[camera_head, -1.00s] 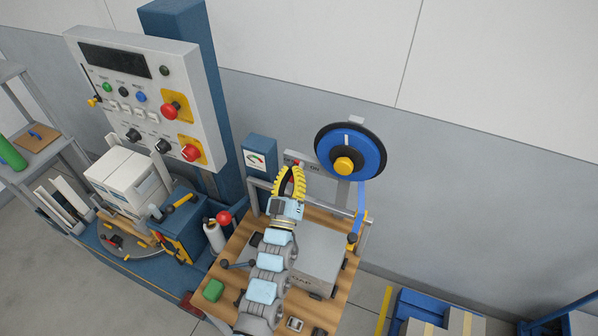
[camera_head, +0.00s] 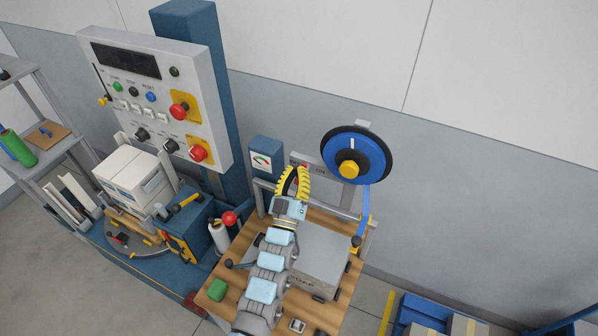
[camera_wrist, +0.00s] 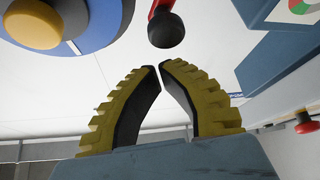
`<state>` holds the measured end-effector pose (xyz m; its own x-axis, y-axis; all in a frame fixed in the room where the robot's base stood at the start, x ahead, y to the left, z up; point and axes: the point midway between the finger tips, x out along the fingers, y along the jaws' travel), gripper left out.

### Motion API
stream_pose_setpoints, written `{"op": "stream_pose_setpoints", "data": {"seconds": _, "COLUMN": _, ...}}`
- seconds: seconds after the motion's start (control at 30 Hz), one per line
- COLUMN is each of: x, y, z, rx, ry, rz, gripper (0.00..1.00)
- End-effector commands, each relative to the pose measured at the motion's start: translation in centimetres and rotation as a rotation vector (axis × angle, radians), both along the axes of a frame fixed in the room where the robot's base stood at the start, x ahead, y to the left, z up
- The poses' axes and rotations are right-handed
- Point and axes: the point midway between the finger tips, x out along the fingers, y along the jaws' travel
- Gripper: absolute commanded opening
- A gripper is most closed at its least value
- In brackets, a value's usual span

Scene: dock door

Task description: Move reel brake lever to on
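The reel brake lever shows in the wrist view as a red arm with a black knob (camera_wrist: 166,30), just beyond my fingertips. In the head view, a grey plate (camera_head: 326,169) with "ON" lettering sits behind my gripper (camera_head: 297,168); only a bit of red shows by the fingertips, so the lever's setting cannot be read. My gripper's yellow fingers (camera_wrist: 160,66) have black pads, bowed with their tips almost meeting, and nothing is between them. The knob appears apart from the tips. The blue reel (camera_head: 372,152) with a yellow hub is right of the plate.
A gauge box (camera_head: 265,158) stands left of my gripper. The control panel (camera_head: 155,95) is at the upper left. A blue strap (camera_head: 365,210) hangs below the reel. A grey machine box (camera_head: 322,260) and a green block (camera_head: 217,289) are on the wooden table (camera_head: 235,300).

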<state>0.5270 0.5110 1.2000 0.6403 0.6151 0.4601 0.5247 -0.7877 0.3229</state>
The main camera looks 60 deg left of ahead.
Motion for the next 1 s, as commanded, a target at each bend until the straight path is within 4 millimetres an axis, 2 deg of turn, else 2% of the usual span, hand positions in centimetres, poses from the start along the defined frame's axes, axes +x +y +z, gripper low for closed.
{"op": "stream_pose_setpoints", "data": {"seconds": 0.03, "x": -0.3, "y": 0.1, "z": 1.3, "rx": 0.003, "ry": -0.001, "rz": -0.001, "gripper": 0.0}}
{"op": "stream_pose_setpoints", "data": {"seconds": 0.13, "x": -0.7, "y": 0.1, "z": 2.9, "rx": 0.004, "ry": -0.004, "rz": -0.006, "gripper": 0.0}}
{"op": "stream_pose_setpoints", "data": {"seconds": 0.2, "x": -1.4, "y": -0.8, "z": 1.4, "rx": 0.001, "ry": -0.002, "rz": -0.006, "gripper": 0.0}}
{"op": "stream_pose_setpoints", "data": {"seconds": 0.6, "x": -4.7, "y": -4.6, "z": -1.0, "rx": 0.0, "ry": -0.001, "rz": -0.005, "gripper": 0.0}}
{"op": "stream_pose_setpoints", "data": {"seconds": 0.8, "x": -5.9, "y": -6.0, "z": -1.9, "rx": 0.001, "ry": 0.0, "rz": -0.005, "gripper": 0.0}}
{"op": "stream_pose_setpoints", "data": {"seconds": 1.0, "x": -6.4, "y": -6.6, "z": -2.0, "rx": 0.003, "ry": -0.002, "rz": -0.006, "gripper": 0.0}}
